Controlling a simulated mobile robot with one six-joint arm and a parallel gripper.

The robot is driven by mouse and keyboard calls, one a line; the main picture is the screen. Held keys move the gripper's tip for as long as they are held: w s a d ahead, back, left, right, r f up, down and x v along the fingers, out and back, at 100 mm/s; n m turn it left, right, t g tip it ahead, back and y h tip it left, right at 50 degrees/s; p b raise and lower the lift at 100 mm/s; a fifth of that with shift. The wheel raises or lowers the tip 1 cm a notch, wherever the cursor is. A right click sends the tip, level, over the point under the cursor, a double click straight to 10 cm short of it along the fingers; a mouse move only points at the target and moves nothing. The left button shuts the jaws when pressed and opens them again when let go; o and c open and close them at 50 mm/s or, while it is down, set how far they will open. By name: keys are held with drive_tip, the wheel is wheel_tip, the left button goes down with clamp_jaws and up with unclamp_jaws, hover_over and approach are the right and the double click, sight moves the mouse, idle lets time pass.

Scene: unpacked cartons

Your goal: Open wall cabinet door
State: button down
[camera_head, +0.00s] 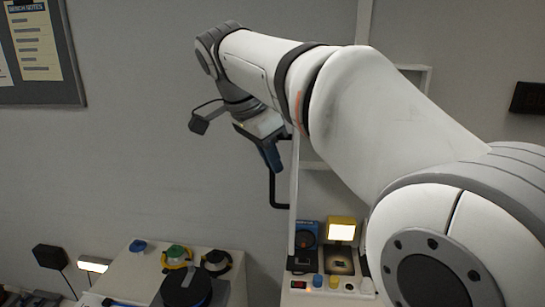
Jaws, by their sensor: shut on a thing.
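My gripper (271,160), with blue fingers, points down at the centre of the camera_head view. It is shut on the upper part of the black bar handle (272,190). The handle sticks out to the left of the white wall cabinet door (294,190), which shows nearly edge-on as a narrow upright strip. Part of the white cabinet frame (427,78) shows behind my arm. My arm hides most of the cabinet, so I cannot tell exactly how far the door stands open.
A lit yellow lamp (341,230) and a dark blue box (306,236) stand low, right of the door. A white bench unit (128,278) with several coloured knobs is at the lower left. A notice board (75,92) hangs upper left. The wall left of the handle is clear.

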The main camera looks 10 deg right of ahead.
drive_tip(key=shift+d+r, duration=0.1)
drive_tip(key=shift+r, duration=0.05)
drive_tip(key=c, duration=1.9)
unclamp_jaws()
drive_tip(key=shift+c, duration=0.2)
drive_tip(key=o, duration=0.4)
drive_tip(key=shift+w+d, duration=0.15)
drive_tip(key=shift+w, duration=0.05)
drive_tip(key=shift+o, duration=0.3)
drive_tip(key=shift+s, duration=0.1)
drive_tip(key=v, duration=0.7)
drive_tip(key=shift+a+r, duration=0.2)
drive_tip(key=shift+r, duration=0.05)
